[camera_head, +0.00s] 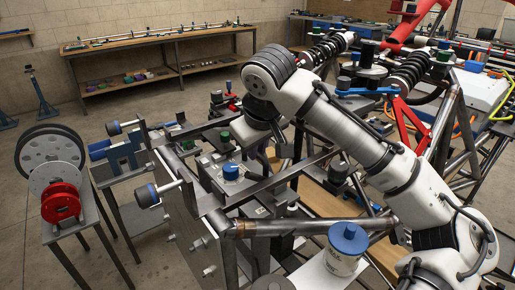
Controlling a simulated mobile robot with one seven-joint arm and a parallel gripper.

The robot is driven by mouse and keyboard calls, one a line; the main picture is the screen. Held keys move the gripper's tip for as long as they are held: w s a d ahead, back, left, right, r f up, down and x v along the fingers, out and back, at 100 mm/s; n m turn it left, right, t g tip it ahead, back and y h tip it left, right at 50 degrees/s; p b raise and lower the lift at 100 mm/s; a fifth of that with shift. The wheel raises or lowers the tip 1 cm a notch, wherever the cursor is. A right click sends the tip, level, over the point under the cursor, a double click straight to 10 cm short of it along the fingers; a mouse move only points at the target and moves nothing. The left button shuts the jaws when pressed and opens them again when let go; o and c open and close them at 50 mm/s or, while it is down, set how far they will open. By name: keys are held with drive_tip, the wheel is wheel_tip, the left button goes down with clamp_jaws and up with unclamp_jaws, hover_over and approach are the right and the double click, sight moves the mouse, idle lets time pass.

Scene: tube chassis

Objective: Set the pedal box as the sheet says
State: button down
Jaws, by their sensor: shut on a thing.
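My gripper (284,152) hangs from the white arm over the middle of the tube chassis (290,228). Its fingers are small, dark and partly hidden, and what they hold is too small to name. Below and left of it, a grey block with a blue round cap (231,172) sits between dark steel bars in the chassis front. Green caps (224,136) stand close by. I cannot tell for certain which of these parts is the pedal box. No sheet is readable in this view.
A white canister with a blue lid (348,240) stands at the front, close to my arm. A stand with grey and red discs (60,200) is at the left. Red tubes and black coil springs (410,70) rise at the right. A workbench (160,37) stands behind open floor.

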drive_tip(key=c, duration=1.5)
unclamp_jaws()
drive_tip(key=shift+o, duration=0.2)
drive_tip(key=v, duration=1.4)
